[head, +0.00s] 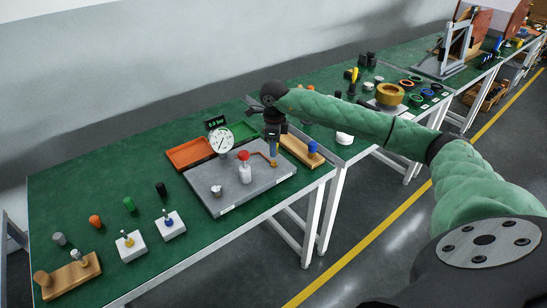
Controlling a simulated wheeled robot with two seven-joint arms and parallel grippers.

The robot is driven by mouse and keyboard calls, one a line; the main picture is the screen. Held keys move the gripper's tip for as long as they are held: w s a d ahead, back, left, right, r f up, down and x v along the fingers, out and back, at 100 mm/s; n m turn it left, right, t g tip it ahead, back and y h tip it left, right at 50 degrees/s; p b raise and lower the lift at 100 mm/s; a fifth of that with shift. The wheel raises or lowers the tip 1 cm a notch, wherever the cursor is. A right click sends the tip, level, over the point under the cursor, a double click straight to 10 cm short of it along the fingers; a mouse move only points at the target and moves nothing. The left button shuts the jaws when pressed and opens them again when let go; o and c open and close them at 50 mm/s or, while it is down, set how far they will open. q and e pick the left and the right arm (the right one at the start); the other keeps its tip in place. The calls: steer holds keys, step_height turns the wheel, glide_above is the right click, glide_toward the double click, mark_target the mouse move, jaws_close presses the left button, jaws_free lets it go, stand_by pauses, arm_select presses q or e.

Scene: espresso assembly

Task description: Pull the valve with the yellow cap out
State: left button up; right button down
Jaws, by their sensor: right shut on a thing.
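A small valve with a yellow part (128,241) stands upright in a white block (134,250) at the front left of the green table. My right gripper (273,153) is far to the right of it, pointing down over the back right part of a grey plate (225,203). It is shut on a small part, mostly hidden by the fingers, beside a copper-coloured piece (262,157). A similar valve with a blue part (167,217) stands in a second white block (173,231). My left gripper is out of view.
The grey plate carries a red-topped fitting (244,168), a dial gauge (221,140) and a small metal fitting (216,190). An orange tray (190,153) lies behind it. A wooden holder (300,151) stands at its right. Several coloured cylinders stand at the left.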

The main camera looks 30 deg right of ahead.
steer(key=shift+r, duration=0.1)
steer(key=shift+r+p, duration=0.5)
steer(key=shift+r, duration=0.9)
steer(key=shift+f, duration=0.1)
